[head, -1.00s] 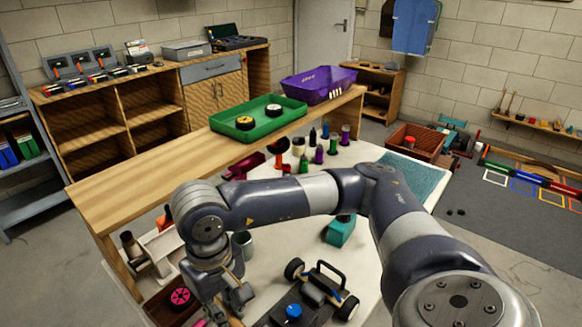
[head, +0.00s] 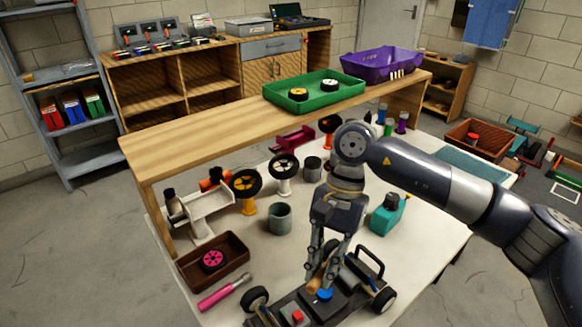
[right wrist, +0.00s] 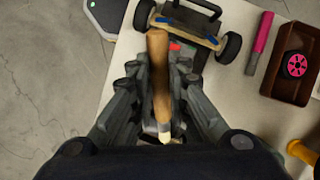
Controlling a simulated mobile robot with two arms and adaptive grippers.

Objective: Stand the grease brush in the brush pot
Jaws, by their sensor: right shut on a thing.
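The grease brush (right wrist: 159,75), with a brown wooden handle and a pale tip, is held between the fingers of my right gripper (right wrist: 160,85). In the right wrist view its handle points up the picture and its pale tip down. In the head view my right gripper (head: 328,272) hangs over the car chassis, and the brush is mostly hidden. A grey-green open cup (head: 280,218), likely the brush pot, stands upright on the white table, left of and beyond the gripper. A darker cup (head: 312,168) stands farther back. My left gripper is out of view.
The black car chassis (head: 290,300) is below my right gripper. A yellow-stand wheel (head: 246,190), a white-stand wheel (head: 284,175) and a brown tray (head: 235,249) are left and beyond. A pink-handled tool (head: 222,293) lies in front.

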